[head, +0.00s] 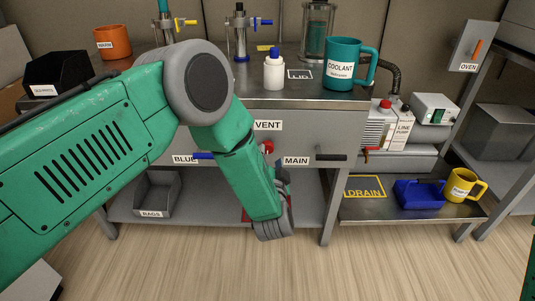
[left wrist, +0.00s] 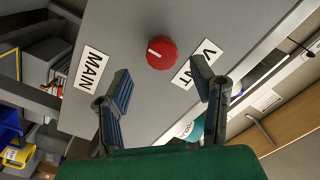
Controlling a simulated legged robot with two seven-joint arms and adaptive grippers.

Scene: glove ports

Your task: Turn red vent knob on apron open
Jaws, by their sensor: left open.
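The red vent knob (head: 267,147) sits on the grey apron panel (head: 225,125) under the VENT label (head: 267,125), partly hidden by my left arm in the head view. In the left wrist view the round red knob (left wrist: 161,52) shows in full, with a white pointer mark on its left side. My left gripper (left wrist: 162,85) is open and empty; its two dark fingers are apart, and the knob appears beyond their tips, roughly between them. In the head view the left gripper (head: 283,173) is mostly hidden behind my green forearm, just below the knob. My right gripper is not in view.
A blue handle (head: 203,155) is left of the knob and a black MAIN handle (head: 331,157) is right. On the bench stand a teal COOLANT mug (head: 349,64) and a white bottle (head: 274,71). A grey bin (head: 158,192) is on the lower shelf.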

